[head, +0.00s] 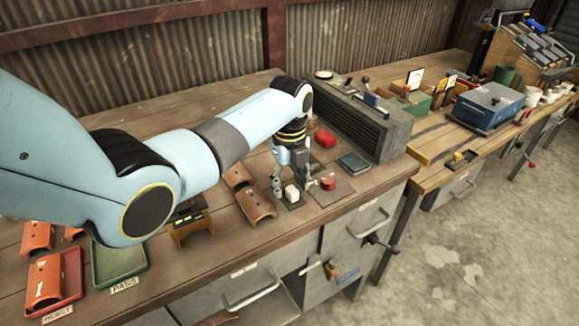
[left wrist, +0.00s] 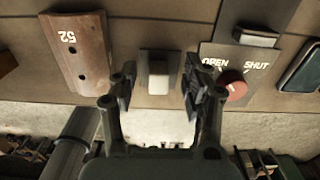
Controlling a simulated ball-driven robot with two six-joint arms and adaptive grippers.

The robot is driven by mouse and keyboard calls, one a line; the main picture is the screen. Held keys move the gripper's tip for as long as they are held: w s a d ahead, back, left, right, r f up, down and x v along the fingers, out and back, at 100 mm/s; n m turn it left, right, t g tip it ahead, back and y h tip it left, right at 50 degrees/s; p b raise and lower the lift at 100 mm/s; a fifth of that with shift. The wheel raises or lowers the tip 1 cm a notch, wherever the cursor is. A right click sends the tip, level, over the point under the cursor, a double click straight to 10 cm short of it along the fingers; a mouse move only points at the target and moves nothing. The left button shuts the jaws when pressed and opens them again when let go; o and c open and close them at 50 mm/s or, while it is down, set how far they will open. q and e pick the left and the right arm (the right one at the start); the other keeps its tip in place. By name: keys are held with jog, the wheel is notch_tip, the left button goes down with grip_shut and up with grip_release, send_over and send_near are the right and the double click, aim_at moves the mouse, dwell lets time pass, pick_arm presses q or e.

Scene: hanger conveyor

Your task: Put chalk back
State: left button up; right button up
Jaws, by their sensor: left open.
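The chalk, a small white block (head: 292,193), rests on a dark pad (head: 291,205) near the front edge of the bench. It also shows in the left wrist view (left wrist: 158,78), lying between my fingertips in the picture. My left gripper (head: 291,184) is open and points down at the chalk, one finger on each side. I cannot tell whether either finger touches it. My right gripper is not in view.
A red knob (left wrist: 235,88) on an OPEN/SHUT plate is close beside the right finger. A brown curved piece marked 52 (left wrist: 80,50) lies to the left. A grey ribbed machine (head: 365,120) stands behind. Green PASS tray (head: 120,262) and red REJECT tray (head: 73,262) are at left.

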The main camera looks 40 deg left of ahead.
pick_arm(q)
notch_tip(320, 180, up, 11)
dwell(0.3)
jog(key=shift+f, duration=0.1)
